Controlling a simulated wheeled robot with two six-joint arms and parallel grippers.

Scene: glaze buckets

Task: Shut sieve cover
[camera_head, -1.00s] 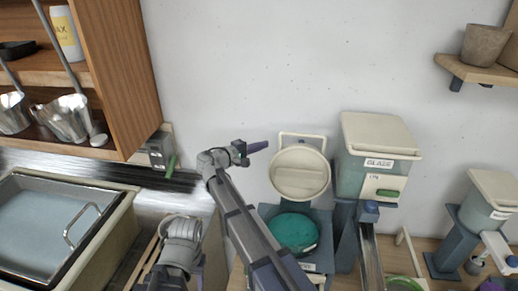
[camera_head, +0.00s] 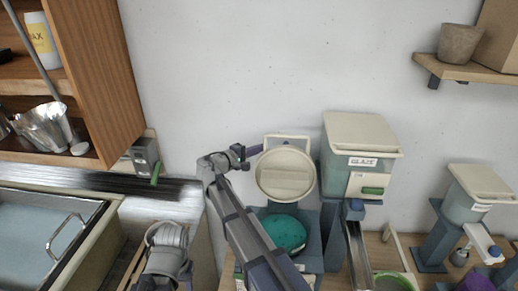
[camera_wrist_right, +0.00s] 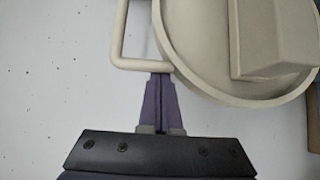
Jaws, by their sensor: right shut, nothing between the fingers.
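The sieve cover (camera_head: 285,174) is a round cream lid with a raised block on its face. It stands raised, nearly upright, against the wall behind a teal round sieve (camera_head: 284,233) in a blue-grey stand. A cream loop (camera_head: 286,139) shows at its top edge. My right gripper (camera_head: 257,149) is beside the cover's upper left edge. In the right wrist view, the shut, empty purple fingers (camera_wrist_right: 161,78) end at the loop (camera_wrist_right: 121,35) and the cover's rim (camera_wrist_right: 225,95). I cannot tell whether they touch. My left gripper is not visible.
A lidded glaze bucket (camera_head: 355,145) stands close right of the cover, with a smaller bucket (camera_head: 472,195) farther right. A sink (camera_head: 50,235) and wooden shelf (camera_head: 100,75) are at left. A green-rimmed container (camera_head: 393,281) is at the front.

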